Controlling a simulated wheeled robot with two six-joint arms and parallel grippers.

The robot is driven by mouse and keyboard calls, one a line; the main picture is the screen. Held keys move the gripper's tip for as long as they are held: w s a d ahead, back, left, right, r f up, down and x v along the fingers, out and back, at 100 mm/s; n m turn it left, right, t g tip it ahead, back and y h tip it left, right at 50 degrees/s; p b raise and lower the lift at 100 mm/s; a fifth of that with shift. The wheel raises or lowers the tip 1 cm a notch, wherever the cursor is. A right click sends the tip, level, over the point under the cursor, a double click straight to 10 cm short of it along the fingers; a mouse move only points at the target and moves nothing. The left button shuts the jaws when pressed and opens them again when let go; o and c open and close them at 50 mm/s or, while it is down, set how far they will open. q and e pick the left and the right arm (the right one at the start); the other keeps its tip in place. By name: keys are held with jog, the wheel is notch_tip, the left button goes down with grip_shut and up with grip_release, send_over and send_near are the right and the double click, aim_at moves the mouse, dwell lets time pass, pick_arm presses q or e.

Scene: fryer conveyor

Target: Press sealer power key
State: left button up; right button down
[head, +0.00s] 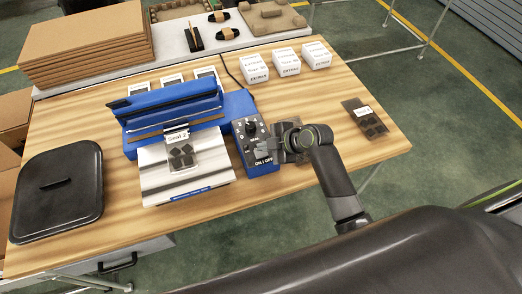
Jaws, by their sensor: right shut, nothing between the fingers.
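The blue sealer (172,103) stands on the wooden table with its jaw raised. Its control box (262,171) is on its right side, with a black dial, small markings and an ON / OFF label near the front. My right gripper (262,147) is shut and empty, reaching in from the right over the control box. Its fingertips are over the panel just above the ON / OFF label; I cannot tell whether they touch it. The power key itself is hidden or too small to make out. My left gripper is not in view.
A bag labelled Seal 2 (181,152) lies on the sealer's silver plate (160,188). Another bag (365,118) lies at the right. White boxes (286,62) stand behind. A black lidded tray (58,190) is at the left. Cardboard (85,45) is stacked at the back left.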

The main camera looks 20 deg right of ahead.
aim_at(265, 153)
jog(key=shift+r, duration=0.2)
notch_tip(265, 153, up, 6)
jog(key=p, duration=0.5)
jog(key=shift+f, duration=0.1)
dwell(0.4)
